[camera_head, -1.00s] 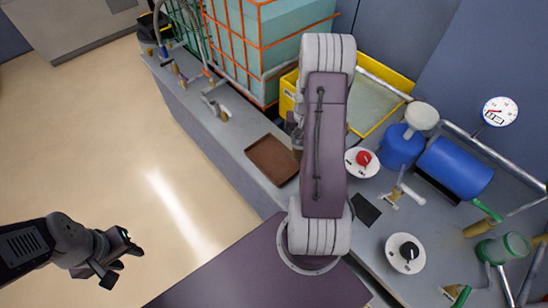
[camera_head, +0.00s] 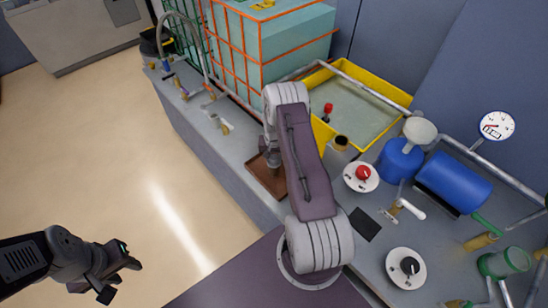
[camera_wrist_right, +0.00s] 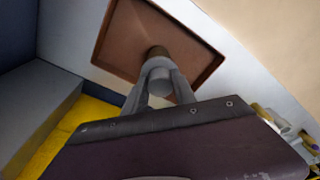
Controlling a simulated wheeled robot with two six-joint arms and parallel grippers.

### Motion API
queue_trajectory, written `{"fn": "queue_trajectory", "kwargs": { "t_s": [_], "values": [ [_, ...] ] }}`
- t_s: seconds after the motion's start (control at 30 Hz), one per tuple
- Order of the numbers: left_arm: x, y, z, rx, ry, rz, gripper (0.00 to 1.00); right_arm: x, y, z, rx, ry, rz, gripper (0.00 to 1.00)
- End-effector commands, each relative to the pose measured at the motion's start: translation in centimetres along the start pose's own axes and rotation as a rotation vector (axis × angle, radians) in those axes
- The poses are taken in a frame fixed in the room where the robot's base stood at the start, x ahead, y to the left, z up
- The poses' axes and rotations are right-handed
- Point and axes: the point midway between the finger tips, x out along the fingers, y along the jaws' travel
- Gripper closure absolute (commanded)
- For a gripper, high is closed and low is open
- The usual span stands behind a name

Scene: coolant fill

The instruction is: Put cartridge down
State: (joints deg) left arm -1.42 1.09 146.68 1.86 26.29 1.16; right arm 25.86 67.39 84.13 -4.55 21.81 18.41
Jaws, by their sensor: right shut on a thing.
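In the head view the tray (camera_head: 256,181) lies on the grey bench, partly covered by my right arm, and the cartridge is hidden behind that arm. My left gripper (camera_head: 122,279) is open and empty above the floor at lower left.
A red knob dial (camera_head: 361,178), a black knob dial (camera_head: 407,268) and a blue pump (camera_head: 455,176) stand to the right.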

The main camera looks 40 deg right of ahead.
Motion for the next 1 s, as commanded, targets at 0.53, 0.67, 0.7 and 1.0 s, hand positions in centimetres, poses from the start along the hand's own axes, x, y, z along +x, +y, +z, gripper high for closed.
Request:
{"fn": "queue_trajectory", "kwargs": {
  "t_s": [0.53, 0.67, 0.7, 1.0],
  "values": [
    [0.3, 0.0, 0.0, 0.0, 0.0, 0.0, 0.61, 0.3, 0.0, 0.1, -0.001, 0.0, 0.0, 0.46],
    [0.0, 0.0, 0.0, 0.0, 0.0, 0.0, 0.61, -0.1, 0.0, 0.0, -0.001, 0.0, 0.0, 0.46],
    [-0.3, 0.0, 0.0, 0.0, 0.0, 0.0, 0.61, -0.4, 0.0, -0.1, -0.001, 0.0, 0.0, 0.46],
    [-0.1, 0.0, 0.0, 0.0, 0.0, 0.0, 0.61, -6.7, 0.0, -0.1, -0.001, 0.004, -0.001, 0.46]
  ]
}}
